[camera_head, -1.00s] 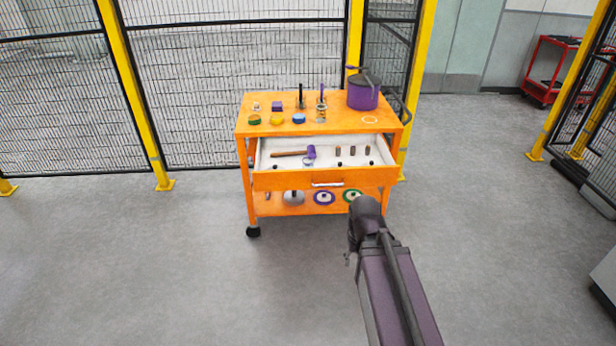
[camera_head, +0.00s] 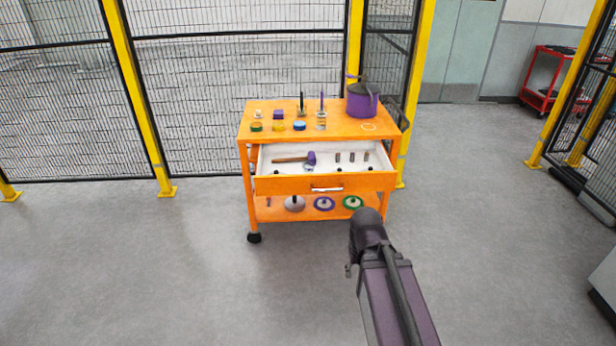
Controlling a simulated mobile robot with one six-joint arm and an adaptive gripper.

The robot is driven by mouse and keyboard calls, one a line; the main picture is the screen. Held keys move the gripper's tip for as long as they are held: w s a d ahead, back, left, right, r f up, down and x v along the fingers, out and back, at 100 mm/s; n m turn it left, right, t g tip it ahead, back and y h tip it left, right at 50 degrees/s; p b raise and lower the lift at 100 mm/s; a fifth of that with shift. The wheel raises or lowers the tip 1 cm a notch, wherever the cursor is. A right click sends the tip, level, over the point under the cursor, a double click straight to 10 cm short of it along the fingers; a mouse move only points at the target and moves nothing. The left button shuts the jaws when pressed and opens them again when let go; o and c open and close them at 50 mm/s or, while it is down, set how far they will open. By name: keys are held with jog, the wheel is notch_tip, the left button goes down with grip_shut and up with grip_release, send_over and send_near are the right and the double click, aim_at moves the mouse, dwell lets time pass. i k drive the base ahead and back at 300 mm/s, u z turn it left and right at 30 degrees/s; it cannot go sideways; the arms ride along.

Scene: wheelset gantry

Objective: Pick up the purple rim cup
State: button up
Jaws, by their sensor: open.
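A round piece with a purple rim (camera_head: 324,204) and a light centre lies on the lower shelf of the orange cart, below the drawer. It sits between a silver disc (camera_head: 294,204) and a green-rimmed piece (camera_head: 353,202). It is small, and I cannot tell how deep it is. My arm reaches in from the bottom right. Its dark end is in front of the cart's lower right side. The part of my gripper (camera_head: 349,269) that shows is small, open, and apart from the purple-rimmed piece, with nothing seen in it.
The orange cart (camera_head: 245,135) has an open drawer (camera_head: 291,184) holding a mallet and small parts. A purple pot (camera_head: 362,103) and several small items stand on top. Yellow-posted mesh fencing (camera_head: 230,60) closes the back. The floor (camera_head: 150,270) left of the cart is clear.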

aim_at(308, 167)
jog(key=z, duration=0.8)
jog(key=k, duration=0.1)
jog(key=u, duration=2.8)
jog(key=i, duration=1.35)
jog(key=z, duration=0.4)
